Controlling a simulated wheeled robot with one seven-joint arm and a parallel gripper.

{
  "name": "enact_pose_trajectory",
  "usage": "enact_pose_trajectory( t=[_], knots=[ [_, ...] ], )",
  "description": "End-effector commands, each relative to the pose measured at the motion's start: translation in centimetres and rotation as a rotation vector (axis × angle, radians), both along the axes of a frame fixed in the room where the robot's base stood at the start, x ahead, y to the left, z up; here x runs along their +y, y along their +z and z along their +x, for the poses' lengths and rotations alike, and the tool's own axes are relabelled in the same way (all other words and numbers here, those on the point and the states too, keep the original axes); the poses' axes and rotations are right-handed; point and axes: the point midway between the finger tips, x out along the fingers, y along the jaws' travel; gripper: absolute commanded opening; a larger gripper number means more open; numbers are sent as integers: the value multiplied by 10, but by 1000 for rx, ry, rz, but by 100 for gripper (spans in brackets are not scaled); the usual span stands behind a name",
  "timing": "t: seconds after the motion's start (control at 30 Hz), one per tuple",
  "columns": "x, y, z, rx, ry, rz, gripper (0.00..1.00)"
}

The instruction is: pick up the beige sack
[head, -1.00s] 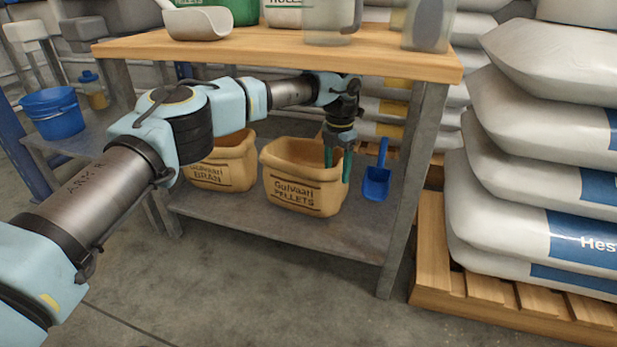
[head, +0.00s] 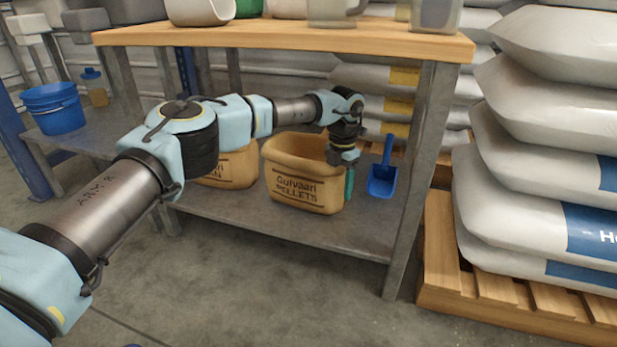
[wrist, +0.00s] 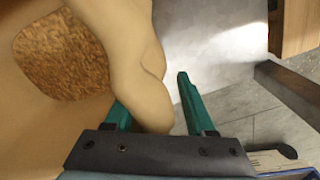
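A beige sack lettered "Gulvaari PELLETS" (head: 302,188) stands upright and open-topped on the lower grey shelf. In the wrist view its rolled rim (wrist: 120,45) and brown granular contents (wrist: 62,52) show. A second beige sack (head: 232,168), partly hidden by my arm, stands to its left; only part of its lettering shows. My gripper (wrist: 149,92) points down at the pellets sack's right edge. Its green fingers are apart, with the rim between them and a gap before the right finger. The left finger is partly hidden by the sack. In the head view one finger shows outside the sack.
A blue scoop (head: 382,178) lies on the shelf just right of my gripper. A wooden tabletop (head: 290,37) is above, and a grey table leg (head: 408,190) stands to the right. Beyond it are stacked white sacks (head: 530,180) on a pallet (head: 437,255).

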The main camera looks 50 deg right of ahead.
Motion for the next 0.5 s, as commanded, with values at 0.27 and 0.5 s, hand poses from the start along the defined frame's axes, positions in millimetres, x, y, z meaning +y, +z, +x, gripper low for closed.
enact_pose_trajectory(
  t=[0.27,0.5],
  knots=[
    [0,0,0,0,0,0,22],
    [0,0,0,0,0,0,0]
  ],
)
